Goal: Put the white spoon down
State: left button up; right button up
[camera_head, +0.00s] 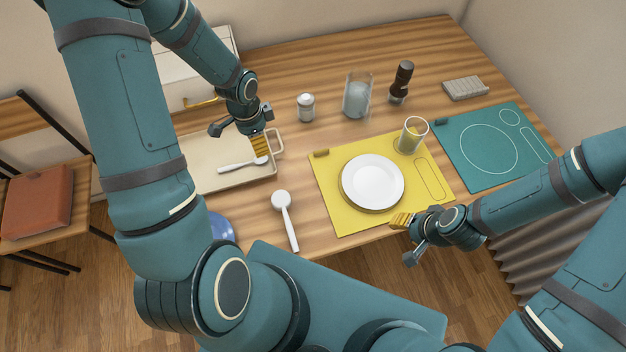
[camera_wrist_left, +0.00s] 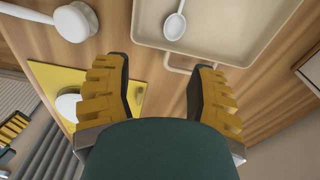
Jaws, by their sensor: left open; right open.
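A white spoon (camera_head: 238,166) lies in the cream tray (camera_head: 205,180) at the left of the table. Its bowl end is toward the tray's right side. The left wrist view also shows the spoon (camera_wrist_left: 175,22) lying in the tray (camera_wrist_left: 225,42), apart from my fingers. My left gripper (camera_head: 258,147) is just above the tray's right part, near the spoon's bowl. In its wrist view the fingers (camera_wrist_left: 160,78) are spread with nothing between them. My right gripper (camera_head: 402,221) is open at the front edge of the yellow mat (camera_head: 335,200), near the white plate (camera_head: 372,182).
A white long-handled utensil with a round head (camera_head: 285,215) lies right of the tray. A jar (camera_head: 306,107), glass container (camera_head: 357,96), dark grinder (camera_head: 401,82) and drinking glass (camera_head: 412,134) stand farther back. A teal mat (camera_head: 480,170) is at the right. A blue item (camera_head: 221,227) is partly hidden.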

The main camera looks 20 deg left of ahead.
pick_arm(q)
jog(key=d+f+n, duration=0.1)
jog(key=d, duration=0.3)
jog(key=d+f+n+h, duration=0.1)
jog(key=d, duration=0.3)
jog(key=s+d+f+n+h, duration=0.1)
jog(key=d+f, duration=0.1)
jog(key=d, duration=0.1)
jog(key=shift+s+d+n+t, duration=0.1)
jog(key=shift+d+n+t, duration=0.2)
jog(key=shift+d+n, duration=0.1)
jog(key=s+d+f+n, duration=0.1)
jog(key=d+n, duration=0.1)
jog(key=d, duration=0.1)
jog(key=s+d+f+n, duration=0.1)
jog(key=s+d+n, duration=0.1)
jog(key=d, duration=0.2)
jog(key=s+d+n+t+h, duration=0.1)
jog(key=d+n, duration=0.2)
jog(key=shift+s+d+f, duration=0.25)
jog(key=shift+s+f, duration=0.15)
jog(key=shift+f, duration=0.1)
jog(key=shift+s+f+b, duration=0.15)
jog(key=shift+f+b, duration=0.3)
jog(key=shift+b, duration=0.1)
jog(key=shift+r, duration=0.1)
